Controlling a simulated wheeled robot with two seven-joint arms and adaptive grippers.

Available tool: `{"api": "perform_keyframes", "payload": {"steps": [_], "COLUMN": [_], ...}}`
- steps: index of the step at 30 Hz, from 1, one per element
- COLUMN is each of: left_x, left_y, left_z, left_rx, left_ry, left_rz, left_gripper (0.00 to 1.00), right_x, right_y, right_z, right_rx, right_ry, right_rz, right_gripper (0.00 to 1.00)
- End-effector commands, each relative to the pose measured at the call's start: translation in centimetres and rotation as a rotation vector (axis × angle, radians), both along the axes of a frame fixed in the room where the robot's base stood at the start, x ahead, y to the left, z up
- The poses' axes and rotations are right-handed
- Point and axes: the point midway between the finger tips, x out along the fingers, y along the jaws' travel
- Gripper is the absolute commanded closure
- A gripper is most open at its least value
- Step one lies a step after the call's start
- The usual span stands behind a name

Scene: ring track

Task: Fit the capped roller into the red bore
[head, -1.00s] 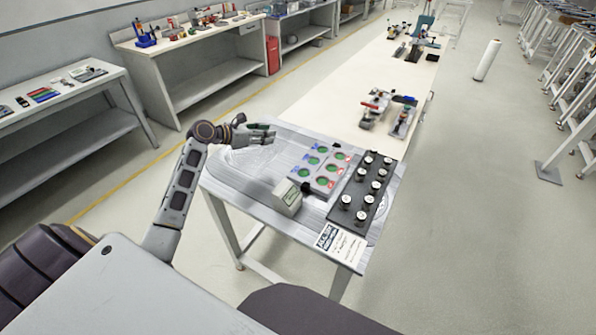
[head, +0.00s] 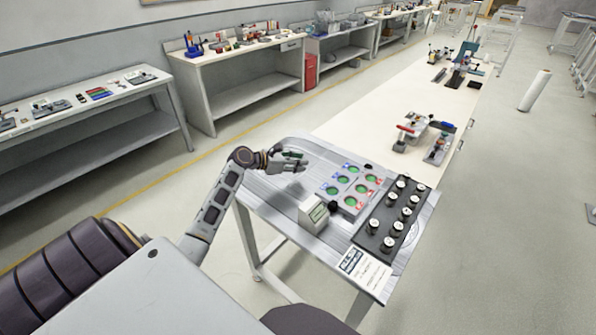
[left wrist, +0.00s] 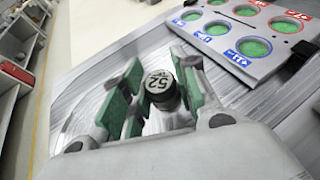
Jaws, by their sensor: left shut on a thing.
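My left gripper (head: 293,158) is raised over the left part of the metal table. In the left wrist view, its green-padded fingers (left wrist: 155,95) are closed around a dark capped roller (left wrist: 162,88) with a white top marked 52. The grey bore plate (head: 352,185) lies to the right of the gripper, apart from it. It has several green-bottomed bores, some ringed blue and some ringed red. A red-ringed bore (head: 362,188) is in the right column, and one also shows in the left wrist view (left wrist: 286,25). My right gripper is out of view.
A black rack (head: 377,228) with several white-capped rollers stands right of the plate. A printed card (head: 364,269) lies at the near edge. The table's left part is clear.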

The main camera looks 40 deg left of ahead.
Motion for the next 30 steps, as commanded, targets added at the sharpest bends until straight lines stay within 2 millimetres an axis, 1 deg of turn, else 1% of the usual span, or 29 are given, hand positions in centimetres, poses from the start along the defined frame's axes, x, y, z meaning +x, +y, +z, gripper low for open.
{"api": "perform_keyframes", "payload": {"steps": [8, 11, 18, 20, 30], "left_x": [0.0, 0.0, 0.0, 0.0, 0.0], "left_y": [0.0, 0.0, 0.0, 0.0, 0.0], "left_z": [-0.1, -0.8, -3.2, -3.6, -3.7], "left_rx": [0.0, 0.0, -0.001, 0.0, 0.0], "left_ry": [-0.001, -0.001, 0.0, 0.0, -0.001], "left_rz": [0.0, 0.001, 0.0, 0.001, 0.001], "left_gripper": [0.99, 0.99, 0.99, 0.99, 0.99], "right_x": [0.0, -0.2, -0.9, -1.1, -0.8], "right_y": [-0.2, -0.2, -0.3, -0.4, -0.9], "right_z": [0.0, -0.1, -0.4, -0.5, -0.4], "right_rx": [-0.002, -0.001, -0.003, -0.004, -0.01], "right_ry": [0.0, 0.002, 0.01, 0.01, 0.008], "right_rz": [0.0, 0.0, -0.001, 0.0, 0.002], "right_gripper": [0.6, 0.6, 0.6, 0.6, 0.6]}}
